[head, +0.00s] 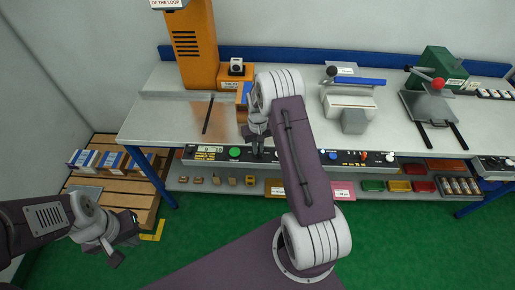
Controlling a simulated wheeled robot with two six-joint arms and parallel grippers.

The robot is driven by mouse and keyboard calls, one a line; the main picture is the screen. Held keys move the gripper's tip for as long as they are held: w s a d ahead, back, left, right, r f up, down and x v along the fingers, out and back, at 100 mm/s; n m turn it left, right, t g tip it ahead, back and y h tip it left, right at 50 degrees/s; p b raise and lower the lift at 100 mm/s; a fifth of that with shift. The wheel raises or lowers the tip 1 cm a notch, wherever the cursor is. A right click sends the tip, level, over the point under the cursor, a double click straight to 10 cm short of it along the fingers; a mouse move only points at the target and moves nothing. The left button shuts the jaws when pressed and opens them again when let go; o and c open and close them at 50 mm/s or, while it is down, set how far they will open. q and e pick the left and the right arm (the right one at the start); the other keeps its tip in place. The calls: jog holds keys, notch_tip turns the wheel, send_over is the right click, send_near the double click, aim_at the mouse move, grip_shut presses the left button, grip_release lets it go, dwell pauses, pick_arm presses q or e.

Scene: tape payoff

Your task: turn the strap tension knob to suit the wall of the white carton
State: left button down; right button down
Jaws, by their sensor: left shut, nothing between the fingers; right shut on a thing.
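My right gripper (257,147) is at the front edge of the bench, over the dark control panel (287,155). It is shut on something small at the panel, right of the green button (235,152). The fingers hide most of what they hold, so I cannot read the knob's setting. My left gripper (124,248) is shut and empty, low at the left above the green floor.
The grey bench (160,110) carries an orange machine (190,45), a white-and-grey device with a blue lever (348,100) and a green machine (440,65). A lower shelf holds coloured bins (399,186). My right arm covers the bench's middle. Green floor lies in front.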

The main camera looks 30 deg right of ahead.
jog(key=m, duration=0.4)
jog(key=shift+d+r+m, duration=0.1)
jog(key=shift+d+m, duration=0.05)
jog(key=shift+m, duration=0.15)
jog(key=m, duration=0.4)
jog(key=shift+m, duration=0.3)
jog(key=c, duration=1.5)
grip_release()
notch_tip(320, 180, up, 9)
jog(key=b, duration=0.1)
